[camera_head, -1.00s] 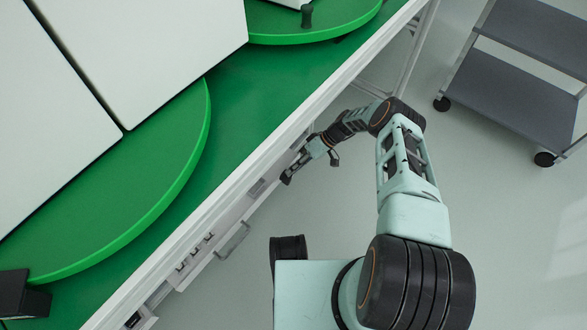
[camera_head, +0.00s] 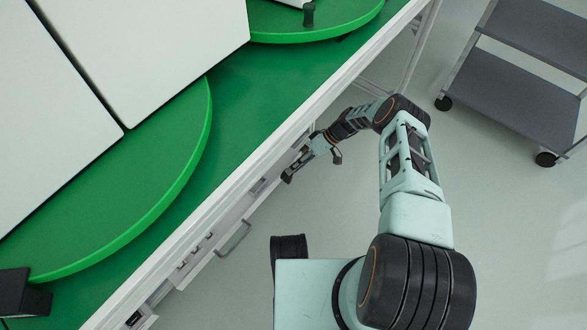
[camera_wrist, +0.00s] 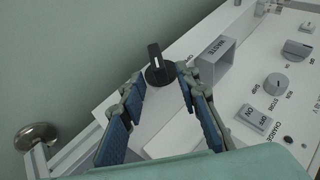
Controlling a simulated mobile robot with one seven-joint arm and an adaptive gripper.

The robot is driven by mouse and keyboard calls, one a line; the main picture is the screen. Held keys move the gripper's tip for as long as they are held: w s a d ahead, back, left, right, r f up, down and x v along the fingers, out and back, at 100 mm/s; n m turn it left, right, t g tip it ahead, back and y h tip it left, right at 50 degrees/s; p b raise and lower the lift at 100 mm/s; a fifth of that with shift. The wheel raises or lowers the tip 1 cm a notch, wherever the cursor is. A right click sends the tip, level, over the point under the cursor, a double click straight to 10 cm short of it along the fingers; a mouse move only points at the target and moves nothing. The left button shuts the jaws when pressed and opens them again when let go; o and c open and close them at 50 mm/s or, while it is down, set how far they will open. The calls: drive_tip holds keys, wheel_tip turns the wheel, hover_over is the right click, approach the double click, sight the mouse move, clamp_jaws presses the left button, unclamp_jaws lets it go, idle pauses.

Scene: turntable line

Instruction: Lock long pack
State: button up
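My gripper (camera_wrist: 160,82) is open, its two blue-padded fingers spread in the wrist view. A black rotary knob (camera_wrist: 155,60) with an upright grip and round base stands on a white panel just beyond and between the fingertips. I cannot tell whether the fingers touch it. In the head view my gripper (camera_head: 288,178) is beside the front of the white bench, below its edge. No object is clearly marked as the long pack. Large white blocks (camera_head: 150,60) lie on a green turntable (camera_head: 150,190).
A round metal piece (camera_wrist: 37,136) is at left. A grey cart (camera_head: 510,95) stands right; open floor lies between.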

drive_tip(key=v, duration=1)
drive_tip(key=shift+d+r, duration=0.25)
drive_tip(key=shift+r, duration=0.05)
